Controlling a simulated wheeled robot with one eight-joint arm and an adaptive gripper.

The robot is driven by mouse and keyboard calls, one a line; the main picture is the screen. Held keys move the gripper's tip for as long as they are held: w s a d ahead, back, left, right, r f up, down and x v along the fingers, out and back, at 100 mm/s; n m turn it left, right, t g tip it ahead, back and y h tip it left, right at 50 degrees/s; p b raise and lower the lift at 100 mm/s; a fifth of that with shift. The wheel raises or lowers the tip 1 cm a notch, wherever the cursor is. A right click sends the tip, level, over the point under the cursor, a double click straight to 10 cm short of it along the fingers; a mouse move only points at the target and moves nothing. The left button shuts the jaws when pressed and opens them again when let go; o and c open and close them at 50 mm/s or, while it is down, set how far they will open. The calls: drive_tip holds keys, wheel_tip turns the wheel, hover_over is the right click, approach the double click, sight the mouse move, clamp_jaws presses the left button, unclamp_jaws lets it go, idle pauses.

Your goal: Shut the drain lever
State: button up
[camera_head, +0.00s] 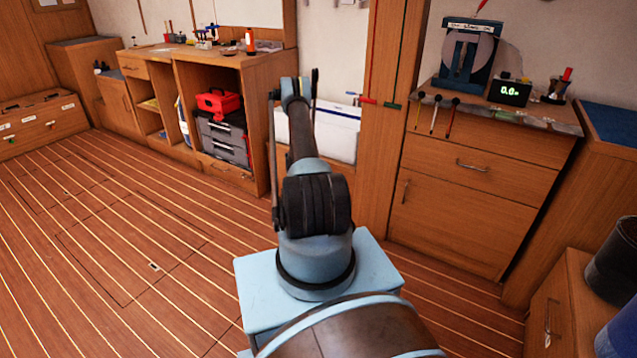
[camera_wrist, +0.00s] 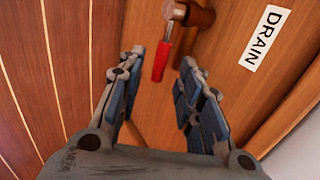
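The drain lever (camera_wrist: 161,61) has a red grip on a metal piece by a round brown fitting. A white DRAIN label (camera_wrist: 267,37) is on the wood beside it. In the wrist view the red grip points down the picture, between my gripper's fingertips (camera_wrist: 162,57). My gripper is open, with a gap on both sides of the grip; how far the tips are in depth I cannot tell. In the head view a red handle (camera_head: 368,100), matching in colour, sticks out sideways at the wooden post. My gripper's fingers are not clear there.
A green handle (camera_head: 391,106) sits beside the red one on the wooden post (camera_head: 391,50). A white box (camera_head: 334,130) stands behind my arm. A workbench with a red toolbox (camera_head: 218,101) is to the left, a drawer cabinet (camera_head: 478,166) to the right. The striped floor at left is clear.

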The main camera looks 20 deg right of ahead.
drive_tip(key=shift+x, duration=1)
drive_tip(key=shift+c, duration=0.3)
